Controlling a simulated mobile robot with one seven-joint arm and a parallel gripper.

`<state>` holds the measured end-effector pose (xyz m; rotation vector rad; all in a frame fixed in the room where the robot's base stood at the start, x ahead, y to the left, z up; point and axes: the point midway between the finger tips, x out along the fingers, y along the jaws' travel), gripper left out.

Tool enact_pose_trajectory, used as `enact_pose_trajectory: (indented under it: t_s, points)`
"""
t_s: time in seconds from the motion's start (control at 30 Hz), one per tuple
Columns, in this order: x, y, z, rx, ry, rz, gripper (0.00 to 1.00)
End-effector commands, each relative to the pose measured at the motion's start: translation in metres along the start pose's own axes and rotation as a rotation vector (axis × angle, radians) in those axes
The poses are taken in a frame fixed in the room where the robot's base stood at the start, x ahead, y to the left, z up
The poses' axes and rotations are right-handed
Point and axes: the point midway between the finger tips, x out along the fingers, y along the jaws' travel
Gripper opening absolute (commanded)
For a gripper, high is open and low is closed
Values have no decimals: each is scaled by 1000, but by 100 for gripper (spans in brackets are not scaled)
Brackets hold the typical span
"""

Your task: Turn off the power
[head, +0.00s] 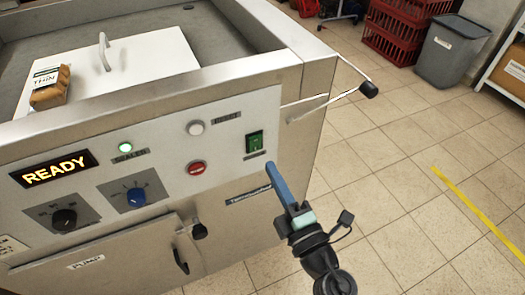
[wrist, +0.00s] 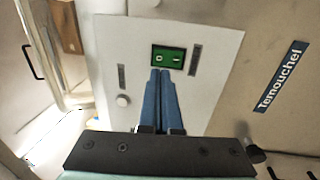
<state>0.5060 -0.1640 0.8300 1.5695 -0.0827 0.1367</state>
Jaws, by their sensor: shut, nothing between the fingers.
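The green rocker switch (head: 255,143) is set in a dark frame at the right end of the machine's front panel (head: 235,115). In the wrist view the switch (wrist: 167,56) shows its O and I marks, with the O on the left. My gripper (head: 270,167) has long blue fingers, shut together and empty. Its tips are just below and right of the switch in the head view. In the wrist view my gripper (wrist: 161,72) points at the switch's lower edge; I cannot tell whether it touches. The amber display (head: 54,168) reads READY.
The panel also has a lit green lamp (head: 125,147), a white button (head: 196,128), a red button (head: 197,167), a black knob (head: 64,219) and a blue knob (head: 136,197). A lever (head: 366,90) sticks out at the machine's right. The tiled floor there is open.

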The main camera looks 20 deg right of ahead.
Motion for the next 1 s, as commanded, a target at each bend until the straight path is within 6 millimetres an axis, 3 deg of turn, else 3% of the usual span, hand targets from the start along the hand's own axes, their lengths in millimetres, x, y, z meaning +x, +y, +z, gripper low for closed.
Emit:
enact_pose_trajectory:
  t_s: [0.1, 0.33, 1.0]
  points:
    - [25, 0, 0, 0, 1, 3, 0]
    - [53, 0, 0, 0, 0, 1, 0]
    - [62, 7, 0, 2, -1, -25, 0]
